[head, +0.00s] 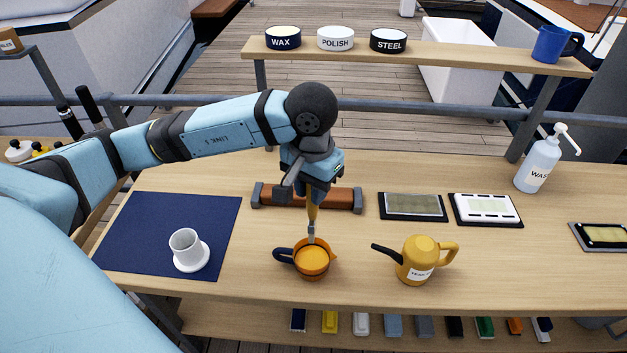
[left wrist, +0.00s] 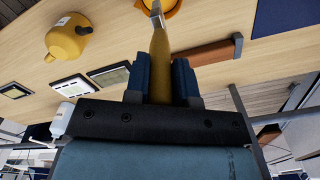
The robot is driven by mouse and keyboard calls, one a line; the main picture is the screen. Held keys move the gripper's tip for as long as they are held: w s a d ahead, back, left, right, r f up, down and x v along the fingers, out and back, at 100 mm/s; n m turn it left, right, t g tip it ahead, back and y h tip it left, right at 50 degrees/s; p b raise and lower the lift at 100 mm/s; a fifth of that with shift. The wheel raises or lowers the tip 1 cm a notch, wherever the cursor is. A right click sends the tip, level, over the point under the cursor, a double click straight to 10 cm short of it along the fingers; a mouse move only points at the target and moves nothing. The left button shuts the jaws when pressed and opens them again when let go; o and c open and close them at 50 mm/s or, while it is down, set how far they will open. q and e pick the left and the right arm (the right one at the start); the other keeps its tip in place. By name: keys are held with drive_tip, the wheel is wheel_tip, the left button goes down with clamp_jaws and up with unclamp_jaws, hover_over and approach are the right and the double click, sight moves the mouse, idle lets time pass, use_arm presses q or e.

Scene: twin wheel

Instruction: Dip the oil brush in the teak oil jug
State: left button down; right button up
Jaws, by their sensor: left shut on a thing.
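The oil brush (head: 313,212) has a yellow wooden handle and a grey metal ferrule. My left gripper (head: 312,182) is shut on its handle and holds it roughly upright, ferrule down. In the left wrist view the handle (left wrist: 160,65) stands between the two fingers. An open orange jug (head: 318,271) with a dark handle and amber contents is directly below the brush. The ferrule's lower end overlaps the jug's far rim; I cannot tell whether the tip is inside or above. The bristles are not clearly seen. The jug's edge shows in the left wrist view (left wrist: 174,8). My right gripper is out of view.
A yellow spouted can (head: 418,262) with a small label stands right of the jug. A white cup (head: 184,244) on a saucer is on the blue mat (head: 125,235). A brown bar (head: 340,199) lies behind the jug. Framed pads and a wash bottle (head: 538,163) are farther right.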

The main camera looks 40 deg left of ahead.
sight(311, 218)
use_arm(q)
drive_tip(key=shift+s+a+f+b, duration=0.1)
drive_tip(key=shift+f+b, duration=0.2)
drive_tip(key=shift+f, duration=0.5)
wheel_tip(311, 218, down, 4)
drive_tip(key=shift+r+b, duration=0.1)
drive_tip(key=shift+b, duration=0.6)
wheel_tip(311, 218, down, 4)
drive_tip(key=b, duration=0.4)
drive_tip(key=shift+b, duration=0.3)
drive_tip(key=shift+f+b, duration=0.35)
drive_tip(key=shift+f, duration=0.25)
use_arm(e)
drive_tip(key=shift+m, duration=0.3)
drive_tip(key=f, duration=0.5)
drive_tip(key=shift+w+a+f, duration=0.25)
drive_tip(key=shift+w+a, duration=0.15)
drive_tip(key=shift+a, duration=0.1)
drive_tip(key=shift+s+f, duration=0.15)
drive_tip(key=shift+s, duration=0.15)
